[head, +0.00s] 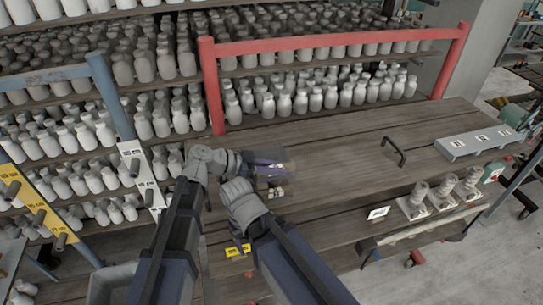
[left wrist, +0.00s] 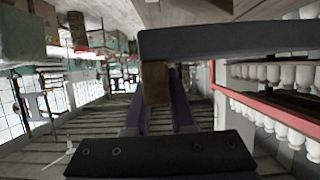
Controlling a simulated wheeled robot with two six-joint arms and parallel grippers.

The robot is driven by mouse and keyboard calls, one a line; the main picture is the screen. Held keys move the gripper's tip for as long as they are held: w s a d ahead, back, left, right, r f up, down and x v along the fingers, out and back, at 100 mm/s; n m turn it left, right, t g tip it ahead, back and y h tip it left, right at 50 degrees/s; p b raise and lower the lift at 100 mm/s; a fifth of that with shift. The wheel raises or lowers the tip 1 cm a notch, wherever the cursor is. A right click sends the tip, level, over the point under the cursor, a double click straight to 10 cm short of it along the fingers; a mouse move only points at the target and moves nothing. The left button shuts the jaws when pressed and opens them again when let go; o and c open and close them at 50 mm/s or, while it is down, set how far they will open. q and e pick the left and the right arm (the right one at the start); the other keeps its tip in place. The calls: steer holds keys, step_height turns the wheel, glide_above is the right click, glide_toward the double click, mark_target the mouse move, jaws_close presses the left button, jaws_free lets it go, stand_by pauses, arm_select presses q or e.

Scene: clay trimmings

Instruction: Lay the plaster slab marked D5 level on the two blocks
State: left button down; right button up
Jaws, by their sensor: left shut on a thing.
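My left gripper (head: 272,163) is over the wooden table, its dark jaws pointing right. In the left wrist view, its two dark fingers (left wrist: 160,98) are closed on a small brown piece (left wrist: 157,84). A tan bit of that piece (head: 290,168) shows at the jaws in the head view. I cannot make out a slab marked D5 or any marking on the held piece.
On the wooden table (head: 340,155) are a black handle (head: 394,150), a long grey labelled rail (head: 480,141), pale stacked pieces (head: 445,189) and a white card (head: 378,213). A red frame (head: 335,41) and shelves of bottles stand behind. The table middle is clear.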

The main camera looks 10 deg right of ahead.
mark_target(274, 179)
arm_select(q)
steer(key=shift+w, duration=0.25)
steer(key=shift+s, duration=0.5)
steer(key=shift+w+f+b, duration=0.3)
steer(key=shift+f+b, duration=0.3)
steer(key=shift+b, duration=0.05)
steer(key=shift+s+f+b, duration=0.2)
steer(key=shift+f+b, duration=0.55)
steer(key=shift+b, duration=0.05)
steer(key=shift+f+b, duration=0.7)
steer(key=shift+w+f, duration=0.1)
steer(key=shift+f, duration=0.15)
steer(key=c, duration=0.7)
jaws_free()
